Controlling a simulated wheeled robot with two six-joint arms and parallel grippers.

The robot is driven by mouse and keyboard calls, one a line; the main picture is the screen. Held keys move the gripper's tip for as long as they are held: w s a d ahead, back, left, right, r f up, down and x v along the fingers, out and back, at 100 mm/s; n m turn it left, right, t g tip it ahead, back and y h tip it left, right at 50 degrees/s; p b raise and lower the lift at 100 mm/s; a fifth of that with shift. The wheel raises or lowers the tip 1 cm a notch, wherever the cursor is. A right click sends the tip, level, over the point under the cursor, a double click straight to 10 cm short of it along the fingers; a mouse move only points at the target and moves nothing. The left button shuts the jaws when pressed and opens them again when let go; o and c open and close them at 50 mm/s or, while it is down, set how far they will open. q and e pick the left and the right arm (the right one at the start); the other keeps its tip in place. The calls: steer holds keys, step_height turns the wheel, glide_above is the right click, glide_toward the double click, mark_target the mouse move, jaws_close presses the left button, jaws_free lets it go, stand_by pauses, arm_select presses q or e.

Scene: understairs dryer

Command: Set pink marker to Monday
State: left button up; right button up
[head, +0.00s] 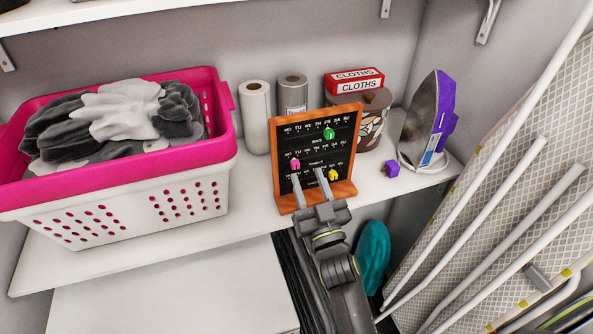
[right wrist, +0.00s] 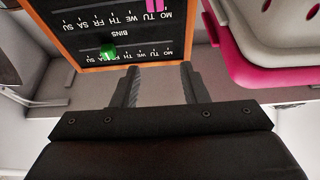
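The pink marker (head: 295,164) sits on the black weekday board (head: 311,153) with an orange wooden frame. It is at the left end of the middle row, near MO and TU; I cannot tell which exactly. It also shows at the top edge of the right wrist view (right wrist: 155,5), where the board is upside down. A green marker (head: 329,133) is on the top row and a yellow marker (head: 333,175) on the bottom row. My right gripper (head: 309,176) is open and empty, its fingers in front of the board's lower part, below the pink marker. My left gripper is out of view.
A pink and white laundry basket (head: 190,197) with clothes stands left of the board. Paper rolls (head: 256,115), a cloths box (head: 354,81) and a patterned tin (head: 374,118) stand behind. An iron (head: 420,120) and a purple object (head: 391,169) are to the right. An ironing board (head: 515,150) leans at right.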

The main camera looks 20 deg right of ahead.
mark_target(296, 168)
steer(key=w+f, duration=0.1)
steer(key=w+f+b, duration=0.1)
steer(key=f, duration=0.1)
steer(key=w+f+b, duration=0.1)
steer(key=f, duration=0.1)
steer(key=shift+w+f, duration=0.15)
steer(key=x, duration=0.3)
steer(key=shift+w+f, duration=0.15)
steer(key=shift+w, duration=0.05)
steer(key=shift+w+p, duration=0.2)
steer(key=shift+p, duration=0.1)
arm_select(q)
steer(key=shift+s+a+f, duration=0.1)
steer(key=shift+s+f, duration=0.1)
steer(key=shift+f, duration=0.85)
arm_select(e)
steer(key=shift+w, duration=0.1)
jaws_close()
